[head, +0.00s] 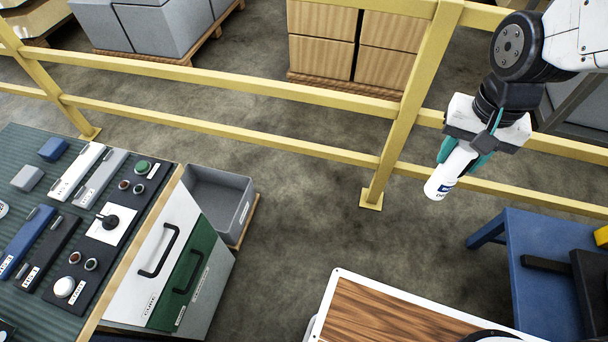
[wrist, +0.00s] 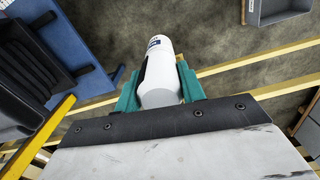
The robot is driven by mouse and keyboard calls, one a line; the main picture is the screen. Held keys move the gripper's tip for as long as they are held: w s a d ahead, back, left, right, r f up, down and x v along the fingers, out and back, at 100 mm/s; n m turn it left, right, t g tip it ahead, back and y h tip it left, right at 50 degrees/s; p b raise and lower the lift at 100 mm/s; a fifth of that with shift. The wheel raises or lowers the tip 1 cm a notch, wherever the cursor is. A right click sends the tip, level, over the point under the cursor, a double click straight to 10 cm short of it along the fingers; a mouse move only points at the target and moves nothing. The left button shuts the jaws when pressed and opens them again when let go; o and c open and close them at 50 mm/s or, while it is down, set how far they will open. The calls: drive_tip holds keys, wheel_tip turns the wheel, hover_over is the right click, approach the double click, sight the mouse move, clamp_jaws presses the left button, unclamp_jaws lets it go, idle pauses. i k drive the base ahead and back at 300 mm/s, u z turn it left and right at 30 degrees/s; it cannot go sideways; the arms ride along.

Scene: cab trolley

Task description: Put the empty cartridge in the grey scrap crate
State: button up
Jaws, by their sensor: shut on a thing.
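My gripper (head: 465,160) is shut on a white cartridge (head: 441,184) with a dark blue label, at the upper right of the head view. The cartridge is tilted and held in the air. In the wrist view the cartridge (wrist: 158,78) sits between the teal fingers of my gripper (wrist: 160,92). The grey scrap crate (head: 217,200) stands low behind the control cabinet, left of my gripper and well apart from it. Its visible inside looks empty. A grey crate (wrist: 278,10) also shows at the top right edge of the wrist view.
A control desk (head: 80,220) with switches and a cabinet with a green drawer (head: 190,275) stand at the left. Yellow railings (head: 230,88) cross behind. A wood-topped trolley (head: 390,315) is at the bottom and a blue table (head: 545,265) at the right. Open floor (head: 290,230) lies between.

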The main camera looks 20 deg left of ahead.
sight(230, 214)
drive_tip(key=u, duration=0.4)
drive_tip(key=i, duration=1.05)
drive_tip(key=u, duration=1.35)
drive_tip(key=i, duration=0.65)
drive_tip(key=u, duration=0.7)
